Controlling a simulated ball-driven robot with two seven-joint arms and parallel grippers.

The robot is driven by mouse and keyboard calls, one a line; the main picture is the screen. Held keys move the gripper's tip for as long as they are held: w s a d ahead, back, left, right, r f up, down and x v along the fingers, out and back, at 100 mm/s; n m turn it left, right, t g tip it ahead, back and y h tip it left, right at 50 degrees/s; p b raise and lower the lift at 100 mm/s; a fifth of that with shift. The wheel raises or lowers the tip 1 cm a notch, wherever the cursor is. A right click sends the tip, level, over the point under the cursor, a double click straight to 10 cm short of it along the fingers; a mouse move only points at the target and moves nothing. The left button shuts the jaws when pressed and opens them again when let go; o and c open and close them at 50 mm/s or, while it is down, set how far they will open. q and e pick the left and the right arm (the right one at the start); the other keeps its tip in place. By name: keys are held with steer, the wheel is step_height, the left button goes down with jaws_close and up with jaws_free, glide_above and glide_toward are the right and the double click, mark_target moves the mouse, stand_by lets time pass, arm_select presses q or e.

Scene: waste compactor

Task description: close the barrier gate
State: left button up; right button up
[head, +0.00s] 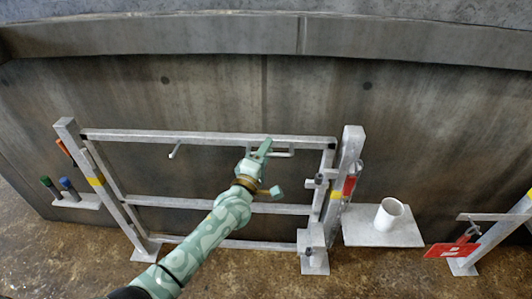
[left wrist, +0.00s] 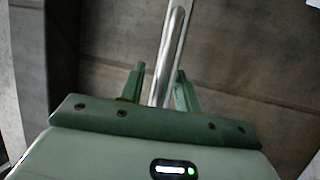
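The barrier gate (head: 215,206) is a grey metal frame with several rails between a left post (head: 112,205) and a right post (head: 341,185). Its right end appears close beside the right post; I cannot tell whether it is latched. A small bar handle (head: 284,153) sits under the top rail. My left gripper (head: 264,148) is at the top rail, by the left end of this handle. In the left wrist view its two fingers (left wrist: 158,88) are apart, with a shiny metal bar (left wrist: 172,55) between them; a firm grip is not visible. My right gripper is not in view.
A concrete wall (head: 210,90) stands behind the gate. A shelf (head: 365,237) with a white cup (head: 390,214) juts out right of the right post. A red sign (head: 452,250) hangs at far right. Blue and green handled tools (head: 67,185) stand at left.

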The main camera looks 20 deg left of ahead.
arm_select(q)
steer(key=shift+d+f, duration=0.1)
steer(key=shift+d, duration=0.05)
